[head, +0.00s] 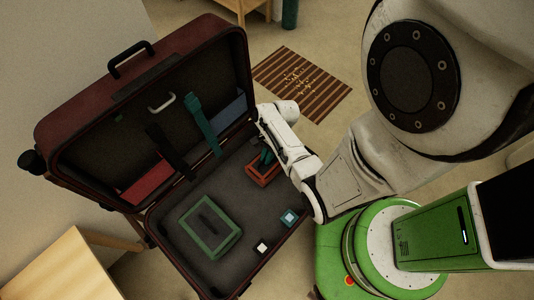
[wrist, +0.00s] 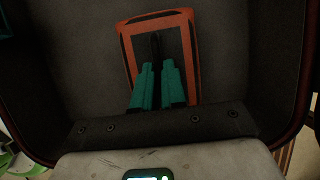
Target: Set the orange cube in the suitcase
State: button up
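I make out no plain orange cube. An orange-red rectangular frame-like thing with a dark middle (head: 262,178) is in the right part of the suitcase base. It also shows in the wrist view (wrist: 189,28), where a dark narrow strip runs down its middle. My gripper (head: 267,156) is over this orange thing. In the wrist view its teal fingers (wrist: 157,66) are close together, in line with the dark strip. Whether they touch or grip anything is unclear.
The suitcase base also holds a green frame (head: 190,225), a small blue cube (head: 289,217) and a small white cube (head: 262,248). A red pocket (head: 147,184) and teal strap (head: 202,125) are on the lid. A wooden table (head: 50,265) stands at the lower left. A striped mat (head: 300,85) lies behind.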

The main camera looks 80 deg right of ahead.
jog(key=o, duration=0.4)
jog(key=shift+r, duration=0.1)
jog(key=p+v, duration=0.1)
jog(key=v, duration=1.1)
jog(key=w+a+r+n+h, duration=0.1)
jog(key=w+a+r+n, duration=0.1)
jog(key=a+n, duration=0.5)
jog(key=w+a+r+n+g+h, duration=0.1)
jog(key=w+a+r+n, duration=0.1)
jog(key=a+r+n, duration=0.3)
jog(key=w+a+r+n+h, duration=0.1)
jog(key=w+a+r+n, duration=0.2)
jog(key=a+n, duration=0.5)
jog(key=shift+a+r+n+g+h, duration=0.2)
jog(key=shift+r+n, duration=0.1)
jog(key=shift+n, duration=0.9)
jog(key=shift+a+r+n+g+h, duration=0.1)
jog(key=shift+a+r+n+h, duration=0.2)
jog(key=shift+n, duration=0.9)
jog(key=shift+d, duration=0.1)
